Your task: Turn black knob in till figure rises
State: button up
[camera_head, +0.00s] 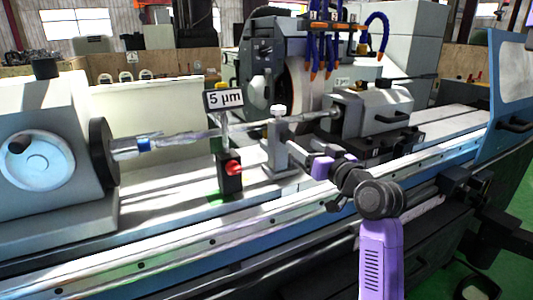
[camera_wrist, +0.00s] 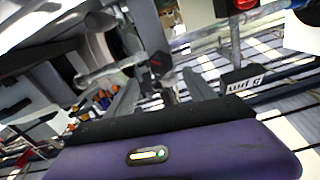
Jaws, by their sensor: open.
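The sign (camera_head: 224,98) reads 5 µm and stands on a stand beside the long workpiece bar (camera_head: 190,138); it also shows upside down in the wrist view (camera_wrist: 243,85). A grey steady rest (camera_head: 277,145) with a pale top knob stands right of it. My gripper (camera_head: 299,158) reaches in from the right, close to the rest. In the wrist view its grey fingers (camera_wrist: 160,88) are apart, with nothing clamped. A black knob (camera_wrist: 160,64) with a red mark shows beyond and between the fingertips; contact cannot be told. In the head view I cannot make out this knob.
A black block with a red knob (camera_head: 233,168) stands below the sign. The headstock with a handwheel (camera_head: 36,160) is at left, the tailstock (camera_head: 375,108) at right. Blue coolant hoses (camera_head: 330,45) hang behind. The machine's front rail (camera_head: 210,242) runs before the bed.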

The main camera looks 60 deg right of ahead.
aim_at(286, 136)
jog(key=shift+a+f+p+x, duration=0.1)
jog(key=shift+f+p+x, duration=0.05)
jog(key=shift+x, duration=1.8)
jog(key=shift+a+f+p+x, duration=0.1)
jog(key=shift+f+p+x, duration=0.05)
jog(key=shift+x, duration=1.8)
jog(key=shift+w, duration=0.15)
grip_shut()
